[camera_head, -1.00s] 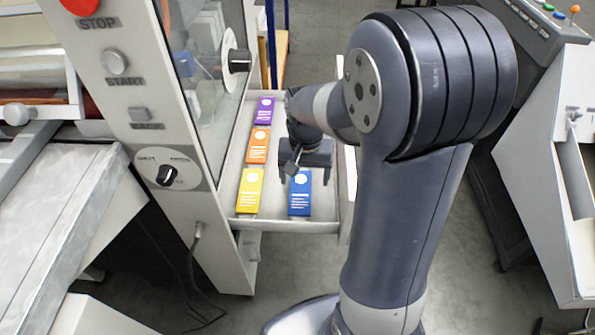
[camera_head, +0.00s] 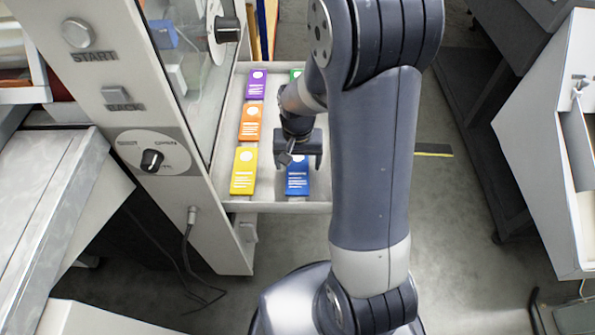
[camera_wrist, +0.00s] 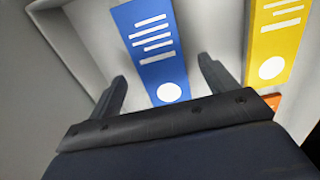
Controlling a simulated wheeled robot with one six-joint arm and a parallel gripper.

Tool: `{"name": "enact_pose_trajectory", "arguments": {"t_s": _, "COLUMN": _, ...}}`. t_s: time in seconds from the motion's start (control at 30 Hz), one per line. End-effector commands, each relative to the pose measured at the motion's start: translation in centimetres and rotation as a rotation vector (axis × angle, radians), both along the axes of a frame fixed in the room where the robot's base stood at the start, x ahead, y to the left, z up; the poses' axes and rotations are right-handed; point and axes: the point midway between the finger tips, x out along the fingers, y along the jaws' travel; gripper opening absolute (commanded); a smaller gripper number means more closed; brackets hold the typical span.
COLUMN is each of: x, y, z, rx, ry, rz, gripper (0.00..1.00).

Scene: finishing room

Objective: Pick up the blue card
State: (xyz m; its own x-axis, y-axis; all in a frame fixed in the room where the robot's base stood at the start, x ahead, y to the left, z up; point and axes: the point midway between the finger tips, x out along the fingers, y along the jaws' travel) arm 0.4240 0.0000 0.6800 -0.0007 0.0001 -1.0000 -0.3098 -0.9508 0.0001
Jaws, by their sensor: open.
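The blue card (camera_head: 298,178) lies at the near right of a pale tray (camera_head: 275,207), its far end partly hidden by my gripper in the head view. In the wrist view the blue card (camera_wrist: 150,50) lies between my two open fingers and beyond their tips, with its white dot closest to me. My gripper (camera_head: 299,165) is open and empty over the far end of the card. The gripper's fingers also show in the wrist view (camera_wrist: 162,75). I cannot tell the exact height above the card.
A yellow card (camera_head: 243,171) lies left of the blue one, with an orange card (camera_head: 250,122) and a purple card (camera_head: 256,84) behind it. A green card (camera_head: 296,74) is mostly hidden by my arm. A machine panel (camera_head: 155,160) with knobs stands close on the left.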

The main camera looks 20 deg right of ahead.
Motion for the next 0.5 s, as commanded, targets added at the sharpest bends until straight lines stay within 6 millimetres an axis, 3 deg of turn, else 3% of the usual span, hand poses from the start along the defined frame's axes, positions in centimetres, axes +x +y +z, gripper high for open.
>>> {"name": "enact_pose_trajectory", "arguments": {"t_s": 0.1, "x": -0.05, "y": 0.03, "z": -1.29, "rx": 0.000, "ry": 0.002, "rz": 0.001, "gripper": 0.80}}
{"name": "enact_pose_trajectory", "arguments": {"t_s": 0.37, "x": -0.01, "y": 0.04, "z": -1.42, "rx": 0.000, "ry": -0.001, "rz": 0.001, "gripper": 0.80}}
{"name": "enact_pose_trajectory", "arguments": {"t_s": 0.5, "x": -0.01, "y": 0.04, "z": -1.41, "rx": 0.000, "ry": -0.001, "rz": 0.001, "gripper": 0.69}}
